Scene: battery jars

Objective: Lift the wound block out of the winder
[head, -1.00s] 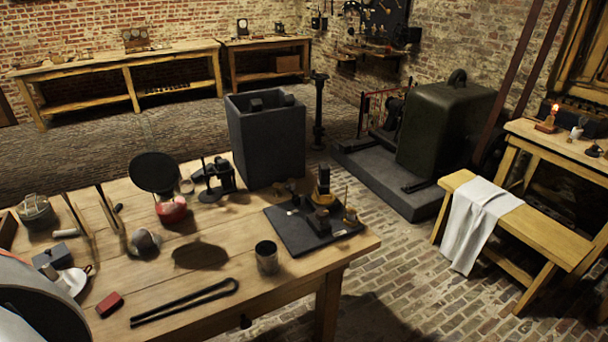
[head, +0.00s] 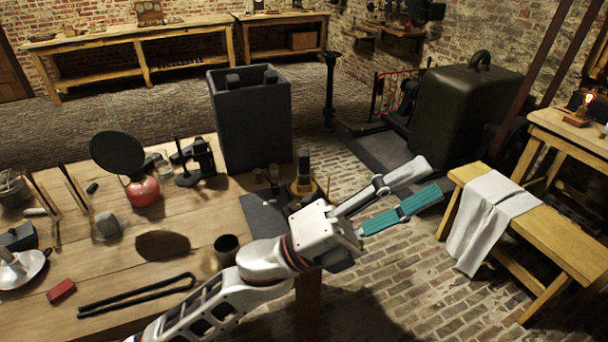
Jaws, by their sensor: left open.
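A dark flat board (head: 262,216) lies at the right end of the wooden bench, with small devices on it. I cannot make out a wound block for certain; my left arm hides the front part of the board. My left gripper (head: 425,182), with one grey and one teal finger, is open and empty. In the picture it lies right of the board, beyond the bench edge and over the brick floor. My right gripper is not in view.
A tall dark open box (head: 250,130) stands behind the board. Black tongs (head: 135,295), a dark cup (head: 227,250) and a red flask (head: 142,190) with a round black disc are on the bench. A bench with a white cloth (head: 487,212) stands at the right.

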